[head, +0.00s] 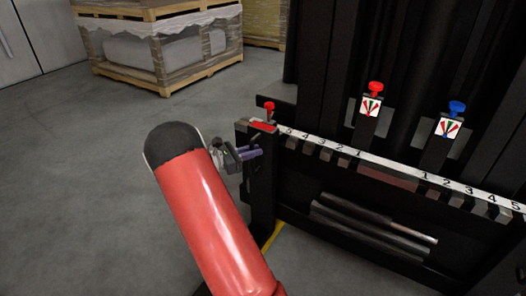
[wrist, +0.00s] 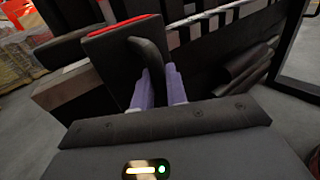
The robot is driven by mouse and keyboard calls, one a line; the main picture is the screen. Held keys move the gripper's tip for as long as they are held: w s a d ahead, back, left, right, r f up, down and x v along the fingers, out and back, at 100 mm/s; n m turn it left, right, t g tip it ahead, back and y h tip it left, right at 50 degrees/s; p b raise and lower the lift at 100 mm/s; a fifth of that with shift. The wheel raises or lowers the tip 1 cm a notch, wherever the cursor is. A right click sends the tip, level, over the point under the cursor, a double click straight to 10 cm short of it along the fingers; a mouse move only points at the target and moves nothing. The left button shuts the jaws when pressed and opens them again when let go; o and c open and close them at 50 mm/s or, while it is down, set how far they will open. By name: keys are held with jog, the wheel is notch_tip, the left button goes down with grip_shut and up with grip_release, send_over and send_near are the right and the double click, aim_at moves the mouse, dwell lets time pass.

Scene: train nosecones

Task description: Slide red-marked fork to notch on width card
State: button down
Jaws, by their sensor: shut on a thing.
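The red-marked fork (head: 263,127) is at the left end of the black carriage bar, with a red stripe on its top and a red knob (head: 269,107) above it. In the wrist view its dark block with a red top edge (wrist: 110,55) has a curved black handle (wrist: 152,62). My gripper (head: 256,153) is shut on this handle, with its purple fingers (wrist: 160,88) either side of it. The white number strip (head: 400,170) runs right from the fork, with figures rising both ways from the middle. Which notch a width card names cannot be read.
Two white cards with coloured marks stand behind the strip, one under a red knob (head: 371,106), one under a blue knob (head: 448,128). Dark bars (head: 370,225) lie below. A wrapped pallet (head: 165,50) stands at the back left. The floor left of my arm is clear.

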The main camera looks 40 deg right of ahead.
jog(key=shift+w, duration=0.15)
jog(key=c, duration=1.5)
grip_release()
jog(key=shift+a, duration=0.1)
jog(key=v, duration=0.7)
jog(key=shift+a, duration=0.3)
